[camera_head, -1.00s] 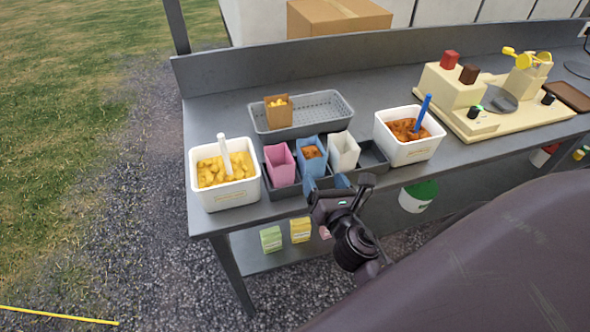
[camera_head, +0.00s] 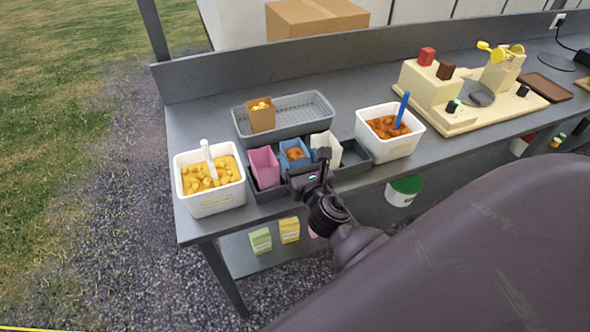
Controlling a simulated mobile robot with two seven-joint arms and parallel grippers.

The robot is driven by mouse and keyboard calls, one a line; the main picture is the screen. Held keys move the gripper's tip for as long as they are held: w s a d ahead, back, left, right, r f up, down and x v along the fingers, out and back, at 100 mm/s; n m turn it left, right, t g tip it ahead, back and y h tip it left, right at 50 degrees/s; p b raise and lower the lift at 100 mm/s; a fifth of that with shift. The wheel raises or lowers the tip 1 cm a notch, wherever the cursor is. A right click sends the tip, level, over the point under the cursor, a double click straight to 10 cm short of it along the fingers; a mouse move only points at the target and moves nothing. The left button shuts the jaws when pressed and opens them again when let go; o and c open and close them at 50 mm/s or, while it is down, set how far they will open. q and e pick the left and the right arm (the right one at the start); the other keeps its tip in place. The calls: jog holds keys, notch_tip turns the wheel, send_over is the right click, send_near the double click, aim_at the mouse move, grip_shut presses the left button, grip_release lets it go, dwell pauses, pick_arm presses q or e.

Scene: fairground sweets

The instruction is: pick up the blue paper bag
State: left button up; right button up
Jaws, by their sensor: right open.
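The blue paper bag (camera_head: 294,154) stands upright in a dark tray (camera_head: 262,194) on the grey table. It holds orange-brown pieces. A pink bag (camera_head: 265,168) stands to its left and a white bag (camera_head: 327,147) to its right. My right gripper (camera_head: 307,168) is open at the front of the blue bag and hides its lower part. One finger stands up in front of the gap between the blue and white bags. I cannot tell whether it touches either bag. My left gripper is not in view.
A white tub of yellow pieces (camera_head: 209,204) stands left of the tray, and a white tub of orange-brown pieces (camera_head: 396,144) to the right. Behind is a grey basket (camera_head: 300,125) with a brown bag (camera_head: 262,115). A cream machine (camera_head: 430,93) stands at the right.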

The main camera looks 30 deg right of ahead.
aim_at(295, 148)
jog(key=x, duration=0.4)
jog(key=shift+r, duration=0.2)
jog(key=c, duration=0.9)
jog(key=shift+r, duration=0.15)
